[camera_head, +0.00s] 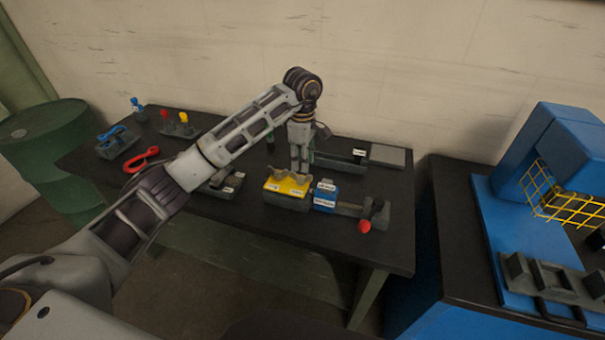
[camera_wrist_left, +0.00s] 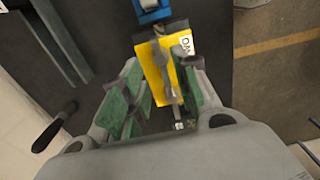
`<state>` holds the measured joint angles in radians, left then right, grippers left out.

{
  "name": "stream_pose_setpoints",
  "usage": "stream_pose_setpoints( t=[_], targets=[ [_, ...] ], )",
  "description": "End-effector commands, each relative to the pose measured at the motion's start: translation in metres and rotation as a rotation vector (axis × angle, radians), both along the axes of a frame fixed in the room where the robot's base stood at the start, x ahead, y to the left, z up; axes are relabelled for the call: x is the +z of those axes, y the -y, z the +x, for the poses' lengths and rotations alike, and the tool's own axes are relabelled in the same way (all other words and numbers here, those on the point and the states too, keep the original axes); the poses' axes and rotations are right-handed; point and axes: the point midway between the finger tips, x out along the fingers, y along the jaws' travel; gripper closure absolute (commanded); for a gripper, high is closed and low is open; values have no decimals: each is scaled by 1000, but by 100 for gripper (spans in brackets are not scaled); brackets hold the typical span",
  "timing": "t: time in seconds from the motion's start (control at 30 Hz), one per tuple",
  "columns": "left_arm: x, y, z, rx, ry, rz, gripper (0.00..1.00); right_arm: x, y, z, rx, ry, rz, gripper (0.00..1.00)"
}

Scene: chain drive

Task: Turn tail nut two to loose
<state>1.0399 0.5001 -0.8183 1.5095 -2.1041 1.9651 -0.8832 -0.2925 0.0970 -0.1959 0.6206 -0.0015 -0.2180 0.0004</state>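My left gripper (camera_head: 299,164) points down over the yellow block (camera_head: 288,184) on the black workbench. In the left wrist view its green-padded fingers (camera_wrist_left: 165,88) stand apart, on either side of the yellow block (camera_wrist_left: 159,76) and a grey bar-like part (camera_wrist_left: 165,62) lying over it. I see no firm grip on anything. A small light-grey piece (camera_wrist_left: 180,126) shows low between the fingers; I cannot tell whether it is tail nut two. No tail nut can be made out for sure in the head view. My right gripper is not in view.
A blue block (camera_head: 325,195) stands right of the yellow one, near a grey clamp with a red ball (camera_head: 364,226). Red-handled tool (camera_head: 141,160) and dark tray (camera_head: 119,146) lie left. A flat grey plate (camera_head: 387,155) lies at the back right. A blue machine (camera_head: 560,160) stands further right.

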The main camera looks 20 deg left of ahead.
Motion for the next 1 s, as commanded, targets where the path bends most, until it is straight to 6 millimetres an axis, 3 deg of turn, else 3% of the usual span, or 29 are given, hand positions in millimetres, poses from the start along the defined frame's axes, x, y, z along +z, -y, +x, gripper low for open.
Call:
stream_pose_setpoints(
  t=[0.5, 1.0],
  targets=[
    [-51, 0, -1, 0, -2, 0, 70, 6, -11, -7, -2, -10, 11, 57],
    [-59, 0, 0, 0, 0, 0, 71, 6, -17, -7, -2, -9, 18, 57]
  ],
)
